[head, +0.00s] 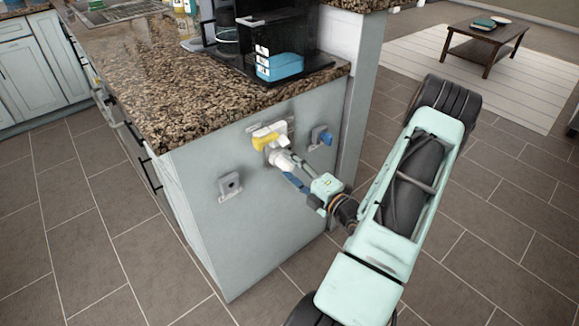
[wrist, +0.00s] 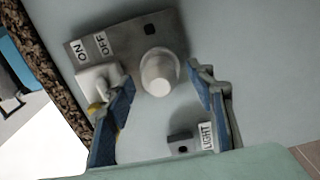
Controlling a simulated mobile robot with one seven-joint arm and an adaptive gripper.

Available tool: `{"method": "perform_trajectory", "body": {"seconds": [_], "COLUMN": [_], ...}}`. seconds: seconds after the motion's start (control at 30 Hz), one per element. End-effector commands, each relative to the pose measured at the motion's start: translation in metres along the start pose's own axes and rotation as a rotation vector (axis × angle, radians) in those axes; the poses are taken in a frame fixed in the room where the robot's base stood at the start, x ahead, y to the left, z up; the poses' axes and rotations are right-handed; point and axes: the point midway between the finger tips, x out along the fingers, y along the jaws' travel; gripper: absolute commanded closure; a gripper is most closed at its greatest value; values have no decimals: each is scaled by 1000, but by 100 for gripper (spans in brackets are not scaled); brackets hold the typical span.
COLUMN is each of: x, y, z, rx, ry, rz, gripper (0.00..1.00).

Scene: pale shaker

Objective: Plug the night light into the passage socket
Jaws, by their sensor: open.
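The night light is most likely the white rounded cylinder (wrist: 157,75) standing out from a grey wall plate (wrist: 80,48) in the wrist view. It also shows in the head view as a white knob (head: 283,161). It appears seated against the plate; its contacts are hidden. My gripper (wrist: 162,80) is open, one finger on each side of the light, with visible gaps. In the head view my gripper (head: 292,172) is in front of the panel. A holder labelled LIGHT (wrist: 182,145) looks empty. It is likely the left bracket (head: 230,186).
A white block (wrist: 98,80) sits beside the light, close to one finger; its yellow part (head: 266,137) shows in the head view. A bracket with a blue piece (head: 325,139) is to the right. The granite counter (head: 190,100) overhangs the panel. Open floor lies below.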

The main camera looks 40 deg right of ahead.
Motion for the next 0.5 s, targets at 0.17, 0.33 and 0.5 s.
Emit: {"method": "perform_trajectory", "body": {"seconds": [0.17, 0.33, 0.5], "x": [-28, -66, -96], "y": [0, 0, 0], "z": [1, 2, 1], "rx": [1, 0, 0], "ry": [-5, -6, -4], "rz": [-2, -1, 0], "gripper": [50, 50, 50]}}
